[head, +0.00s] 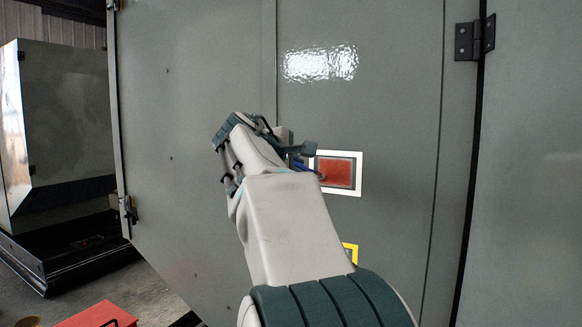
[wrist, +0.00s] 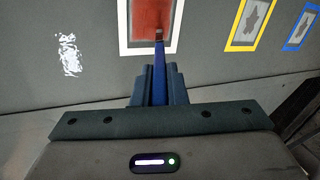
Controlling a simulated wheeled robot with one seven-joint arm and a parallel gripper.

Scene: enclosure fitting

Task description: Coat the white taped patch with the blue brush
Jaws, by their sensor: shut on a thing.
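The white taped patch (head: 357,154) is on the grey cabinet panel, right of my gripper in the head view. Its inside is mostly covered in red, with a grey margin along the tape. It also shows at the top of the wrist view (wrist: 124,30). My gripper (wrist: 158,88) is shut on the blue brush (wrist: 159,70), whose handle points toward the patch. The brush tip overlaps the lower part of the red area in the wrist view. In the head view my arm hides most of the brush (head: 298,161). I cannot tell for sure whether the bristles touch the panel.
A yellow taped patch (head: 350,250) lies below, partly behind my arm; it (wrist: 233,42) and a blue taped patch (wrist: 301,27) show grey inside in the wrist view. A red box (head: 98,316) stands on the floor at lower left. Black hinges (head: 475,38) stick out at right.

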